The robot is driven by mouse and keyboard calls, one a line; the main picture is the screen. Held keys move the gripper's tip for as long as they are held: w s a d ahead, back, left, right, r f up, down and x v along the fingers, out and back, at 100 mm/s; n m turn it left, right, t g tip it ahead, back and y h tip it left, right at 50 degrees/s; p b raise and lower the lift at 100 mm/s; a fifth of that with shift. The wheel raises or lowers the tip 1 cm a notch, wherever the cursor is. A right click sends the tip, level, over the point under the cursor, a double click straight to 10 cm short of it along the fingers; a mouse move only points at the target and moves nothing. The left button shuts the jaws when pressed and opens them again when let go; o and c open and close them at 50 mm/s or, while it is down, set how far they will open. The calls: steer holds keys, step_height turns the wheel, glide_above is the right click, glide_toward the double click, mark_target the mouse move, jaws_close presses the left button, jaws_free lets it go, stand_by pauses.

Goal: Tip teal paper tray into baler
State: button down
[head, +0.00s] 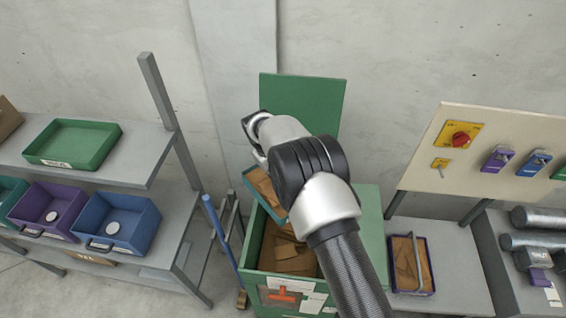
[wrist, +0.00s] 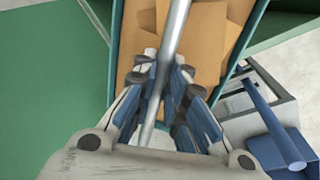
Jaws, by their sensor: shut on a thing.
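The teal paper tray (head: 251,183) holds flat brown paper pieces and sits above the back left of the green baler (head: 345,225), partly hidden by my arm. In the wrist view the tray (wrist: 246,33) lies just beyond my fingers, brown pieces still inside. My gripper (wrist: 164,72) is shut on its silver handle bar, which runs between the fingers. In the head view my arm hides the fingers. The baler's top is open, its green lid (head: 305,97) stands raised behind, and brown paper lies inside.
A purple-rimmed tray (head: 431,264) with brown pieces stands on the right shelf. A green tray (head: 74,144), a purple bin (head: 47,203) and a blue bin (head: 115,222) are on the left rack. A blue-handled upright (head: 221,240) stands close left of the baler.

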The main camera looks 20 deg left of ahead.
steer(key=shift+s+d+r+p, duration=0.1)
steer(key=shift+s+r+p, duration=0.2)
steer(key=shift+p, duration=0.15)
steer(key=shift+s+d+r+t+y+p, duration=0.15)
steer(key=shift+s+d+t+y+p, duration=0.25)
steer(key=shift+p, duration=0.5)
steer(key=shift+d+t+y+p, duration=0.3)
steer(key=shift+d+y+p, duration=0.05)
steer(key=shift+y+p, duration=0.15)
steer(key=shift+s+d+f+y+b, duration=0.1)
steer(key=shift+d+f+y+b, duration=0.1)
steer(key=shift+f+y+b, duration=0.15)
steer(key=shift+s+d+r, duration=0.1)
steer(key=shift+s+d, duration=0.1)
steer(key=shift+t+y+b, duration=0.35)
steer(key=shift+t+b, duration=0.05)
steer(key=shift+b, duration=0.45)
steer(key=shift+s+d+f+y+b, duration=0.1)
steer(key=shift+d+f+y+b, duration=0.15)
steer(key=shift+b, duration=0.6)
steer(key=shift+d+r+t+b, duration=0.1)
steer(key=shift+t+b, duration=0.2)
steer(key=shift+b, duration=0.55)
steer(key=b, duration=0.1)
steer(key=y+b, duration=0.1)
steer(key=b, duration=0.1)
steer(key=shift+s+d+m, duration=0.2)
steer(key=shift+m, duration=0.1)
